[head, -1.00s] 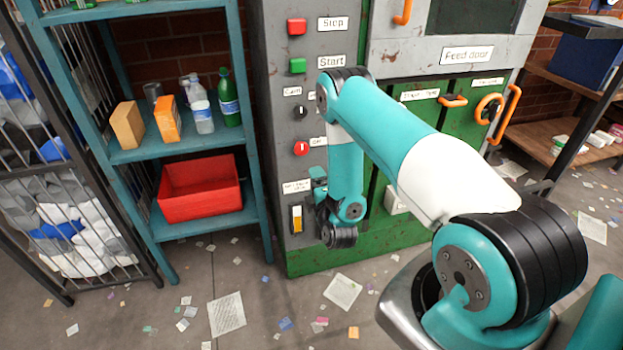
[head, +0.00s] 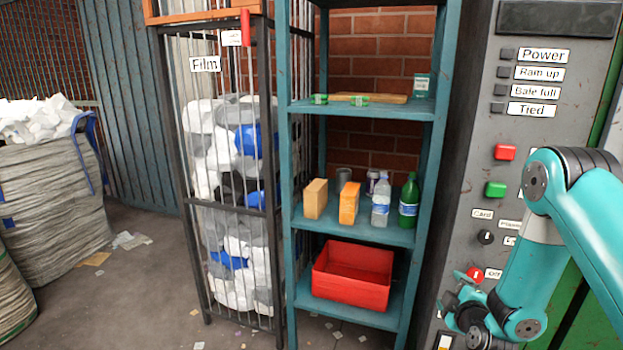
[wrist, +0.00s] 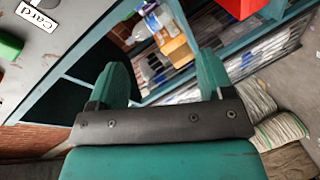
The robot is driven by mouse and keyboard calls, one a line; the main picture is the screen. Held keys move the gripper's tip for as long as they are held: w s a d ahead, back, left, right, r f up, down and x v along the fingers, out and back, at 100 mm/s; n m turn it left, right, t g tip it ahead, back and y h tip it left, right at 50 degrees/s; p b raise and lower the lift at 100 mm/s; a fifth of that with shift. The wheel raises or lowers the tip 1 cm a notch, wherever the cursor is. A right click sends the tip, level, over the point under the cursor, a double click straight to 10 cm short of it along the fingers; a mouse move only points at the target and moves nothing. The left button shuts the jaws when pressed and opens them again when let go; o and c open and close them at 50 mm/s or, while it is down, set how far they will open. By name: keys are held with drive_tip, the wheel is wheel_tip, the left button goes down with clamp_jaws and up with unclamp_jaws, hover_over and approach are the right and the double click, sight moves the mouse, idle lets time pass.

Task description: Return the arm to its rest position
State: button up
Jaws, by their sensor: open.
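My teal arm (head: 535,255) shows at the right edge of the head view, bent downward in front of the grey control panel. My gripper (head: 452,302) is at its lower end, small and partly hidden by the wrist, near the red knob. In the wrist view my gripper (wrist: 162,78) has two green fingers standing wide apart. It is open, with nothing between the fingers. Behind them, the shelf and its bottles show at a tilt.
The grey control panel (head: 478,140) has a red and a green button. A teal shelf (head: 295,190) holds boxes, bottles and a red bin (head: 352,275). A film cage (head: 183,190) stands left of it. Open floor (head: 120,300) lies at the left, with full sacks (head: 50,200) beyond.

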drive_tip(key=a+r+m+g+y, duration=0.15)
drive_tip(key=a+r+y, duration=0.25)
drive_tip(key=a+r, duration=0.4)
drive_tip(key=s+a+r+m+g+y, duration=0.25)
drive_tip(key=s+a+r+g, duration=0.35)
drive_tip(key=s+a+r, duration=0.3)
drive_tip(key=s+a+r+g, duration=0.1)
drive_tip(key=s+r+g, duration=0.1)
drive_tip(key=s, duration=0.6)
drive_tip(key=s+a+r+g, duration=0.1)
drive_tip(key=s+r+g, duration=0.1)
drive_tip(key=s, duration=0.6)
drive_tip(key=s+a+r+m+g, duration=0.1)
drive_tip(key=s+r+g, duration=0.2)
drive_tip(key=s, duration=0.5)
drive_tip(key=shift+g+h, duration=0.25)
drive_tip(key=shift+c, duration=0.2)
